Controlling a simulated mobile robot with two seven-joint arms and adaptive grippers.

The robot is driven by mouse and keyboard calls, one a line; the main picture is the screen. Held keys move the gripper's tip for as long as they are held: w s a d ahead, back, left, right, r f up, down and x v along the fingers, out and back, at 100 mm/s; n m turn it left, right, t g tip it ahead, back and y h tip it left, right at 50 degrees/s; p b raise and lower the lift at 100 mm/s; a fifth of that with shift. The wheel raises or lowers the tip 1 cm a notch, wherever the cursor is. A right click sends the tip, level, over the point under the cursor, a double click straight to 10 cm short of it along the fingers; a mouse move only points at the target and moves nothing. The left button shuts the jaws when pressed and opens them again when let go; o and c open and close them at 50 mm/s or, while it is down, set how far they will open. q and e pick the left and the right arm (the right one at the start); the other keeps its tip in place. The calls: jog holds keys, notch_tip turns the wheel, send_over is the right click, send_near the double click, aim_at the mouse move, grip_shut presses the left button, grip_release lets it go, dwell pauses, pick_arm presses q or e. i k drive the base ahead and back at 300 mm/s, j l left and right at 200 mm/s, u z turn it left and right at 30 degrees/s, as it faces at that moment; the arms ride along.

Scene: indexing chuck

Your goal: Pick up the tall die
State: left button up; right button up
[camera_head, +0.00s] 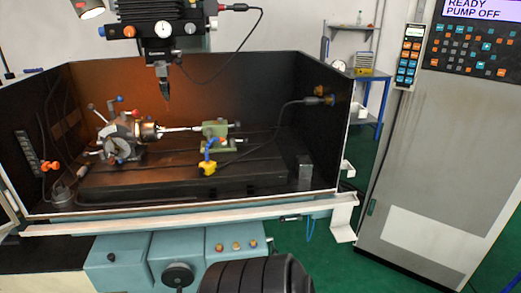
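A tall upright grey metal block (305,173) stands at the right end inside the machine's black enclosure, close to the right wall. It looks like the tall die, but it is too small to be sure. Neither my left nor my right gripper shows in the head view. A dark rounded part at the bottom middle looks like one of my arm links, and no fingers show on it.
The indexing chuck (122,138) sits left on the machine bed (240,184), with a green tailstock (215,130) to its right. A spindle head (160,30) hangs above. The enclosure's front rail (180,215) and a control cabinet (440,170) stand nearby.

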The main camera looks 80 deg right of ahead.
aim_at(304, 166)
jog(key=k+z, duration=0.1)
jog(key=z, duration=2.95)
jog(key=i, duration=0.15)
